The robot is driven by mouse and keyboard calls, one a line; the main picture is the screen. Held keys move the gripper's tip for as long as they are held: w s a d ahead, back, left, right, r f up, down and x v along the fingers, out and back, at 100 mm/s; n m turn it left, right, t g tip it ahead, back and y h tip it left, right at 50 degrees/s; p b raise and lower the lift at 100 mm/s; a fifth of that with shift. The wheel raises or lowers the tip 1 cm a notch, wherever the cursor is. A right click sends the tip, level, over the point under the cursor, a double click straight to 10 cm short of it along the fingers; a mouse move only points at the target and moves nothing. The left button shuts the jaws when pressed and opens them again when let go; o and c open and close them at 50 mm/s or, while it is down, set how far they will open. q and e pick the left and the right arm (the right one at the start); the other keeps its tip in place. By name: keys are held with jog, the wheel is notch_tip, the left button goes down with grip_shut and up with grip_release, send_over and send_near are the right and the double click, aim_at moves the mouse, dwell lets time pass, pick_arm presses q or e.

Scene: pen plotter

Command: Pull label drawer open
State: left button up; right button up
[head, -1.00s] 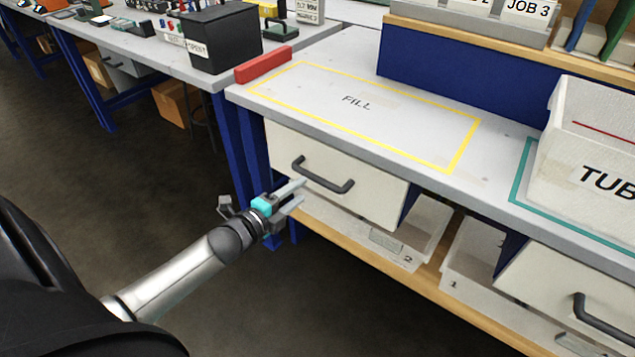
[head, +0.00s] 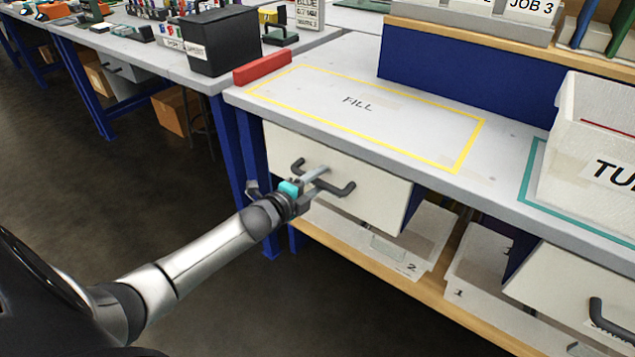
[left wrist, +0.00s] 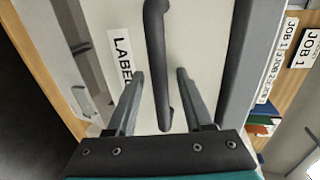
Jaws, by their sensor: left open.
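The label drawer (head: 375,196) is a cream front under the left part of the bench, with a dark bar handle (head: 342,190). In the left wrist view its front carries a label reading "LABE" (left wrist: 121,62), partly covered by a finger. My left gripper (head: 318,180) is open at the handle in the head view. In the left wrist view the fingers of this gripper (left wrist: 160,78) stand on either side of the dark handle (left wrist: 157,45), with gaps to it. Whether the fingertips reach past the bar is hard to tell. My right gripper is not in view.
A second drawer (head: 550,280) with a dark handle is at the lower right. A shelf (head: 425,282) with clear bins runs below the label drawer. The bench top holds a yellow "FILL" outline (head: 400,115), a red block (head: 262,66) and a white tub (head: 590,130).

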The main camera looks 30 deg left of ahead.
pick_arm(q)
grip_shut()
dwell(0.4)
dwell(1.0)
